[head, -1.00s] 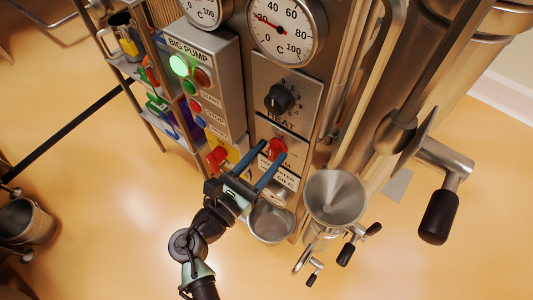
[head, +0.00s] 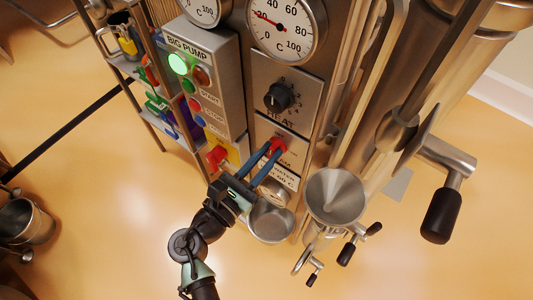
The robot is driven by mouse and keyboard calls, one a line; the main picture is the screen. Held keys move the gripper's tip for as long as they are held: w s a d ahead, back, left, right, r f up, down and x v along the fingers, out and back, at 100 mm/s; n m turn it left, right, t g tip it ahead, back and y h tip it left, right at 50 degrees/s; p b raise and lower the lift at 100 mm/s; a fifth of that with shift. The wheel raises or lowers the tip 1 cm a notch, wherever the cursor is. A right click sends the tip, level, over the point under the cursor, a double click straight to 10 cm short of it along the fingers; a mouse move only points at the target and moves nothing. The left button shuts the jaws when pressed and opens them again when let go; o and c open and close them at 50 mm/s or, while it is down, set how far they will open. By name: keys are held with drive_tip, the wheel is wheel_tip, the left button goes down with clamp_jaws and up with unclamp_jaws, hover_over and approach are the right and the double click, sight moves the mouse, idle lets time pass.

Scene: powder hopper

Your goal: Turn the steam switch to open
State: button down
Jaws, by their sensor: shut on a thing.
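The steam switch is a red knob (head: 278,144) on a metal plate below the heat dial, in the head view. Its label is partly hidden behind my gripper; only the end "AM" shows. My gripper (head: 272,152) has two long blue fingers reaching up and right from its body, with their tips at the red knob. The fingers are shut on the knob and cover its lower part. Which way the knob points is hard to tell.
A second red knob (head: 216,156) on a yellow plate sits just left of my gripper. The heat dial (head: 279,97) is above. A metal bowl (head: 270,222) and a funnel (head: 336,196) stand below and right. A black-handled crank (head: 441,214) juts out at right.

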drive_tip(key=shift+s+d+f+m+b, duration=0.15)
drive_tip(key=shift+f+m+b, duration=0.1)
drive_tip(key=shift+m+b, duration=2.3)
drive_tip(key=shift+s+d+f+m+b, duration=0.1)
drive_tip(key=shift+f+m+b, duration=0.2)
drive_tip(key=shift+m+b, duration=2.2)
drive_tip(key=shift+s+d+f+m+b, duration=0.2)
drive_tip(key=shift+m+b, duration=1)
drive_tip(key=shift+m, duration=2.65)
drive_tip(key=shift+w, duration=0.1)
drive_tip(key=c, duration=0.8)
unclamp_jaws()
drive_tip(key=shift+a, duration=0.1)
drive_tip(key=v, duration=1.3)
drive_tip(key=shift+b, duration=0.35)
